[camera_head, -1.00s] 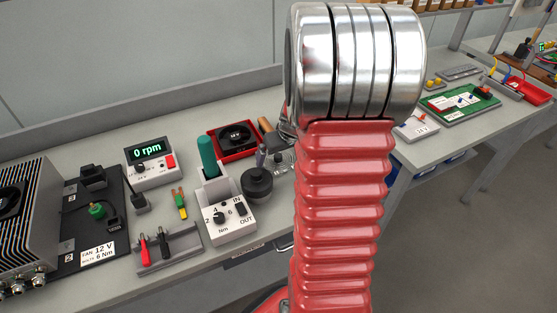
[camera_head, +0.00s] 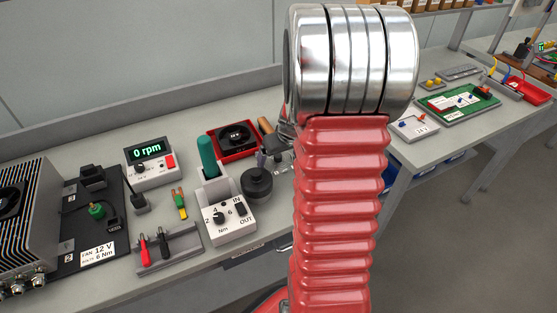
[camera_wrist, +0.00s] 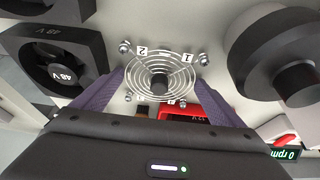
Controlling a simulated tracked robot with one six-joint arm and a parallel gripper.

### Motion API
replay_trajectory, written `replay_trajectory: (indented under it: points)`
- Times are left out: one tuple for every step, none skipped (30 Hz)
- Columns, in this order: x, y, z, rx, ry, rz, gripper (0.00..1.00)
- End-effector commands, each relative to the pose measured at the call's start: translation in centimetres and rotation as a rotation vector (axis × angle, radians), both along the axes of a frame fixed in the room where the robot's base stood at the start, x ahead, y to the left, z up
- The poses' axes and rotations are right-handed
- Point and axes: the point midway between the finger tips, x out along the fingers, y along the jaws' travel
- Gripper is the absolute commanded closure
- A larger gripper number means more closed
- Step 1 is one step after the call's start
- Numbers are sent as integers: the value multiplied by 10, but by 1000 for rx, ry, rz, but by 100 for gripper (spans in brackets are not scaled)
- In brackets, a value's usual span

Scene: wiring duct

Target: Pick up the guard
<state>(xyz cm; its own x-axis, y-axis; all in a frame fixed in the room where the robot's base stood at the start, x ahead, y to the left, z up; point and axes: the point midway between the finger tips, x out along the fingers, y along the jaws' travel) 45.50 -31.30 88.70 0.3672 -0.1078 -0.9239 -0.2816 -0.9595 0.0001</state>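The guard (camera_wrist: 161,62) is a round silver wire grille in the upper middle of the wrist view. Labels 1 and 2 show through its rings, and small screw-like parts sit near its corners. My gripper (camera_wrist: 160,76) is open, with one purple finger on each side of the guard. I cannot tell whether the fingers touch it. In the head view, my arm's metal rings and red bellows hide most of the gripper and the guard's area, to the right of the black round knob (camera_head: 256,183).
A black fan marked 48 V (camera_wrist: 62,62) is left of the guard; a large black round part (camera_wrist: 280,60) is on the right. In the head view, a red-framed fan (camera_head: 233,137), an rpm meter (camera_head: 151,161) and a torque box (camera_head: 229,222) stand on the grey bench.

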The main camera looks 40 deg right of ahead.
Motion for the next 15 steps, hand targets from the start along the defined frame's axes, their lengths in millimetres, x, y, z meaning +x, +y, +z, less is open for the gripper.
replay_trajectory:
  points:
    - [0,0,0,0,0,0,23]
    - [0,0,0,0,0,0,25]
    - [0,0,0,0,0,0,28]
    - [0,0,0,0,0,0,30]
    - [0,0,0,0,0,0,32]
    - [0,0,0,0,0,0,33]
    - [0,0,0,0,0,0,33]
    - [0,0,0,0,0,0,33]
    - [0,0,0,0,0,0,33]
    - [0,0,0,0,0,0,33]
    - [0,0,0,0,0,0,33]
    - [0,0,1,0,-1,0,33]
    - [0,0,1,0,-1,0,33]
    - [0,0,2,0,-1,0,33]
    - [1,0,5,-1,-2,0,33]
